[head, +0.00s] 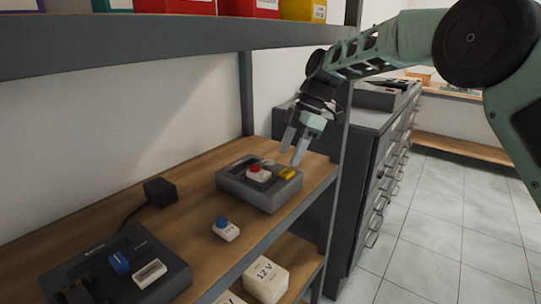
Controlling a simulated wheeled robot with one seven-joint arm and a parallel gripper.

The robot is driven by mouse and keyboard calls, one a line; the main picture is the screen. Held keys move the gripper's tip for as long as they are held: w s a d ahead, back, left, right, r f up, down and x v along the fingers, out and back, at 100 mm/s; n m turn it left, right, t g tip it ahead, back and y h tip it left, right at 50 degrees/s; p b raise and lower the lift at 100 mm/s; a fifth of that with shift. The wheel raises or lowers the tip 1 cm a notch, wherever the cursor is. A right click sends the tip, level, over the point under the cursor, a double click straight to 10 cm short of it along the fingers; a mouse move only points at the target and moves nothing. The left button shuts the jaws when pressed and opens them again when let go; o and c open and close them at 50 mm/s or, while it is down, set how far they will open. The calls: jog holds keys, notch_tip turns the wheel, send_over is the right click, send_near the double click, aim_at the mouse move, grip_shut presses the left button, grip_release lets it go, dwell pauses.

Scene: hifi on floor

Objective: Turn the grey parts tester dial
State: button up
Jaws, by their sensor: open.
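I cannot tell for certain which of these is the dial. My gripper (291,157) is open and points down over the tester's back right, close to the yellow part. Nothing shows between its fingers. I cannot tell whether a fingertip touches the tester.
A small white piece with a blue knob (226,230) lies in front of the tester. A dark device with a blue knob (120,263) stands front left, near a black block (160,190). An upper shelf (180,36) overhangs. Dark drawers (370,185) stand right; tiled floor (455,215) is clear.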

aim_at(268, 162)
jog(key=a, duration=0.1)
jog(key=s+a, duration=0.1)
jog(key=a, duration=0.3)
jog(key=shift+s+p, duration=0.3)
jog(key=shift+s, duration=0.1)
jog(key=shift+a+f, duration=0.1)
jog(key=shift+f, duration=0.45)
jog(key=c, duration=1)
